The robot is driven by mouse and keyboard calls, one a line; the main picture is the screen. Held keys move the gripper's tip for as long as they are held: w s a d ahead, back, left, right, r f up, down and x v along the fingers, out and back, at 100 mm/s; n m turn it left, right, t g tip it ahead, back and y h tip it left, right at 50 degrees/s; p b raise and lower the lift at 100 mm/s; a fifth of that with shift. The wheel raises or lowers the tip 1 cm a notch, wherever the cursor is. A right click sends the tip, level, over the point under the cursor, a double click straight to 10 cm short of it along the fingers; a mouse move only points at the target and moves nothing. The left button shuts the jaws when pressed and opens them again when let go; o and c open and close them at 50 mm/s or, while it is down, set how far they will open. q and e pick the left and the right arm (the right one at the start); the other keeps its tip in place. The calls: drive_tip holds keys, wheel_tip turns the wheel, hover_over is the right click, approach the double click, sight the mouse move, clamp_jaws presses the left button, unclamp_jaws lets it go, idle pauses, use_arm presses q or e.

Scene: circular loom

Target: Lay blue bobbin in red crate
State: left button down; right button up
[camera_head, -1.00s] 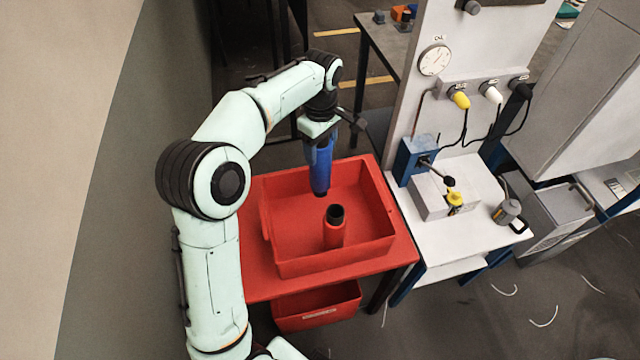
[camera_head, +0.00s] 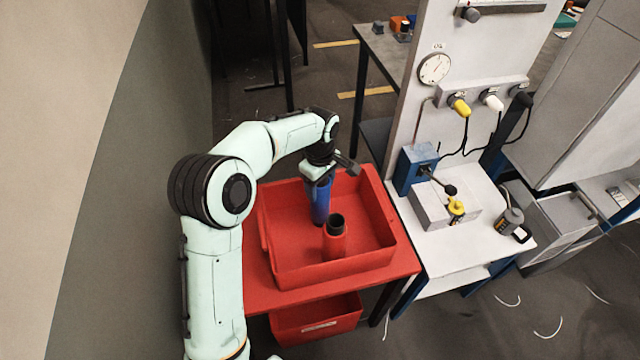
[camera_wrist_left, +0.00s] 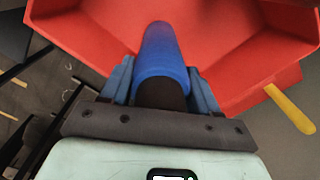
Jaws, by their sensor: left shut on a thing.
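The blue bobbin (camera_head: 320,203) hangs upright from my left gripper (camera_head: 318,182), with its lower end down inside the red crate (camera_head: 284,274). My left gripper is shut on its upper end. In the left wrist view the blue bobbin (camera_wrist_left: 160,62) sits between the two fingers of the gripper (camera_wrist_left: 161,92), with the red crate wall (camera_wrist_left: 232,25) around it. I cannot tell whether its lower end touches the crate floor. My right gripper is in neither view.
A red bobbin with a dark top (camera_head: 335,240) stands in the crate, close to the blue one. The crate rests on a red table (camera_head: 262,290), with another red bin (camera_head: 318,320) below. A white bench (camera_head: 470,245) with a blue device (camera_head: 414,170) stands to the right.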

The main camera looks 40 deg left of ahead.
use_arm(q)
drive_tip(key=shift+f, duration=0.2)
drive_tip(key=shift+c, duration=1.3)
unclamp_jaws()
drive_tip(key=shift+r, duration=0.1)
wheel_tip(320, 180, up, 12)
drive_tip(key=p, duration=0.1)
drive_tip(key=shift+r+p, duration=0.15)
drive_tip(key=shift+p, duration=0.2)
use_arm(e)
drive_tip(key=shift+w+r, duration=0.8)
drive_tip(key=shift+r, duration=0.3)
